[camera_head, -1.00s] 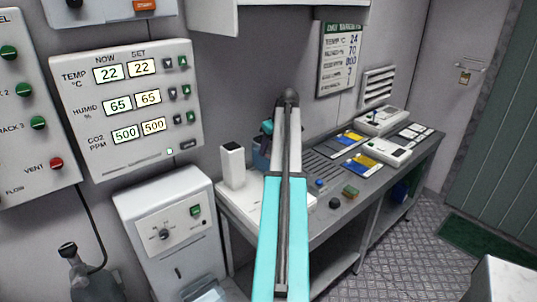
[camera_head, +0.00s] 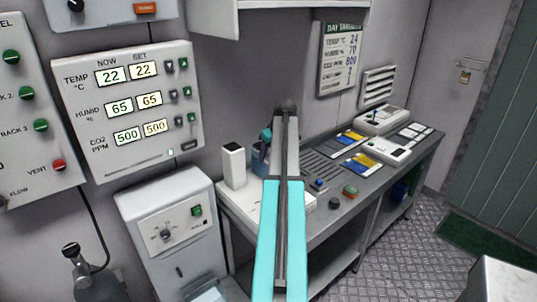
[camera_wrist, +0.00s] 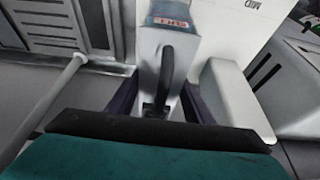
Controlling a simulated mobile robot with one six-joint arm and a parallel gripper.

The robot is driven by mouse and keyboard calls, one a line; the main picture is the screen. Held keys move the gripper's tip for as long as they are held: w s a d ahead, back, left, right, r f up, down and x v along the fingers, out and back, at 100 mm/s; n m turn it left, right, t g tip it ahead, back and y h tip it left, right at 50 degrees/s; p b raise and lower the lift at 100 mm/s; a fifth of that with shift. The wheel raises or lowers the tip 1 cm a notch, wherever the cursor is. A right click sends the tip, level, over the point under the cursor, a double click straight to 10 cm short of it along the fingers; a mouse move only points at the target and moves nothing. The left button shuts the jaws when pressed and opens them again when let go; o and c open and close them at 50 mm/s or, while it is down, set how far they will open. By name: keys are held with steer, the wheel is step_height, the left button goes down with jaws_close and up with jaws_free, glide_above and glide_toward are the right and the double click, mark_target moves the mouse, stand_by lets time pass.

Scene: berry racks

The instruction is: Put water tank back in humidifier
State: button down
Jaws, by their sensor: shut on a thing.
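The water tank (camera_wrist: 180,45) is a pale grey-blue container with a black handle and a red label. In the wrist view it is between the two dark fingers of my gripper (camera_wrist: 160,98), which is shut on it. In the head view, the tank (camera_head: 259,163) shows as a blue patch beside my arm, just right of a white upright block with a dark top (camera_head: 234,166). This block and the white base (camera_head: 238,200) under it look like the humidifier. My arm hides much of the base. I cannot tell whether the tank touches it.
The grey bench (camera_head: 330,215) runs to the back right. It holds a grooved rack area, blue and yellow cards (camera_head: 362,161), small knobs and white devices (camera_head: 384,120). A white cabinet (camera_head: 175,235) stands left of the bench. A shelf hangs above.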

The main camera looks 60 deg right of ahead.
steer(key=c, duration=0.9)
jaws_free()
steer(key=shift+s+r, duration=0.1)
steer(key=shift+r, duration=0.05)
steer(key=shift+b+v, duration=1.15)
steer(key=shift+v, duration=4.75)
